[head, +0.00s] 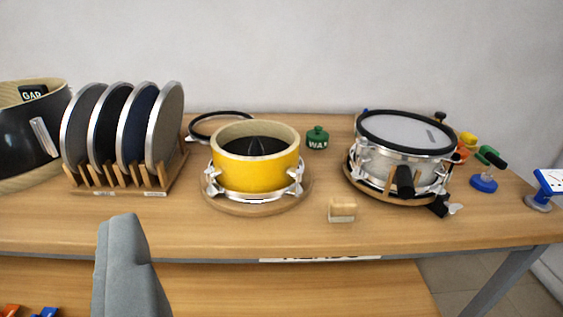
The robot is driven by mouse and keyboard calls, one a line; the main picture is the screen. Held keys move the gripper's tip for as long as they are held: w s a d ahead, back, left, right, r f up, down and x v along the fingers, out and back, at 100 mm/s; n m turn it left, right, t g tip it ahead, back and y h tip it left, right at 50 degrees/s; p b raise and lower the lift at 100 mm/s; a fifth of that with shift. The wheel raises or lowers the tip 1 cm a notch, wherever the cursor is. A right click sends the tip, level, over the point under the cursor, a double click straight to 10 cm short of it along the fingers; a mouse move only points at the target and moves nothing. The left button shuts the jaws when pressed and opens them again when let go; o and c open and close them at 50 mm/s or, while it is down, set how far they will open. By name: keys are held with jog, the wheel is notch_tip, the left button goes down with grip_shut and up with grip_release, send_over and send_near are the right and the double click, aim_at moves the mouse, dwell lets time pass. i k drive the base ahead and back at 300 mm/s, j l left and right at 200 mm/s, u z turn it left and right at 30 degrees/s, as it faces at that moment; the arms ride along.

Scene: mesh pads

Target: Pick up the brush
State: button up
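A small block (342,210) with a tan wooden top and a paler lower part lies near the front edge of the table, between the yellow drum and the silver drum. It looks like the brush, but it is too small for me to make out bristles. A grey, blunt shape, which seems to be part of my gripper (128,265), rises from the bottom left, in front of the table edge. It is well to the left of the block and apart from it. Only this one piece shows, so its opening and fingertips cannot be made out.
A yellow drum shell (235,174) stands on a round wooden board. A silver snare drum (400,160) is to the right. A wooden rack (155,187) holds several round drumheads at left, beside a black drum (22,135). A green jar (317,138) stands behind. Table is clear around the block.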

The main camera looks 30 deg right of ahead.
aim_at(340, 209)
jog(key=l+z, duration=0.15)
jog(key=z, duration=0.3)
jog(key=i+z, duration=0.1)
jog(key=z, duration=0.35)
